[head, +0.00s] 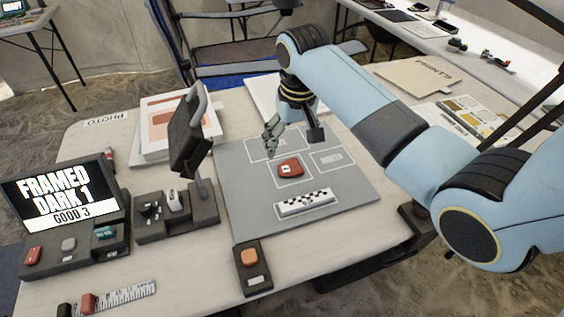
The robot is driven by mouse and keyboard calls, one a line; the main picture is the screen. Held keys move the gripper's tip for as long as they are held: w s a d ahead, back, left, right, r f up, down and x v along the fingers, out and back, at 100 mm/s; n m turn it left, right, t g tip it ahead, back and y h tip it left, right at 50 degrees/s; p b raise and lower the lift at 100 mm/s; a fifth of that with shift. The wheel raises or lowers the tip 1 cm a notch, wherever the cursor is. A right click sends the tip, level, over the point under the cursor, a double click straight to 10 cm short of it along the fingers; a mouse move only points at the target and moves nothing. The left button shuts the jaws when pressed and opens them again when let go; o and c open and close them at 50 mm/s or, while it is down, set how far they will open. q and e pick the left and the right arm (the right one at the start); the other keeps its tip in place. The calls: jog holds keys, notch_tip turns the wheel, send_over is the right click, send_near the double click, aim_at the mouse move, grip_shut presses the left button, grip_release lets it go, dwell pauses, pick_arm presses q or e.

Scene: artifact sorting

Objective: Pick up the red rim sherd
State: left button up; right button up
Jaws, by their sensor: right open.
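A red sherd (290,168) with a small white label lies on the grey mat (240,196), inside a white outlined box near the mat's middle. My right gripper (292,142) is open and empty, pointing down above the far part of the mat, just beyond the sherd in the picture. My left gripper is not in view.
A black-and-white scale bar (305,202) lies in front of the sherd. A dark upright device (188,135) stands left of the mat. A screen (61,195) stands at the left.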

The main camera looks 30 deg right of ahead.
aim_at(290, 168)
jog(key=f, duration=0.3)
jog(key=shift+w+f, duration=0.2)
jog(key=f, duration=0.3)
jog(key=f+b, duration=0.1)
jog(key=f, duration=0.1)
jog(key=shift+w+d+f, duration=0.1)
jog(key=shift+w+d, duration=0.1)
jog(key=shift+w, duration=0.1)
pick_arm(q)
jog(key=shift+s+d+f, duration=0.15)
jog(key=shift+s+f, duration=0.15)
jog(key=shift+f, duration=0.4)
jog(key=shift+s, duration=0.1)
pick_arm(e)
jog(key=shift+c, duration=0.2)
jog(key=c, duration=0.5)
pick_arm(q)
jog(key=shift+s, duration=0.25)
pick_arm(e)
jog(key=c, duration=0.7)
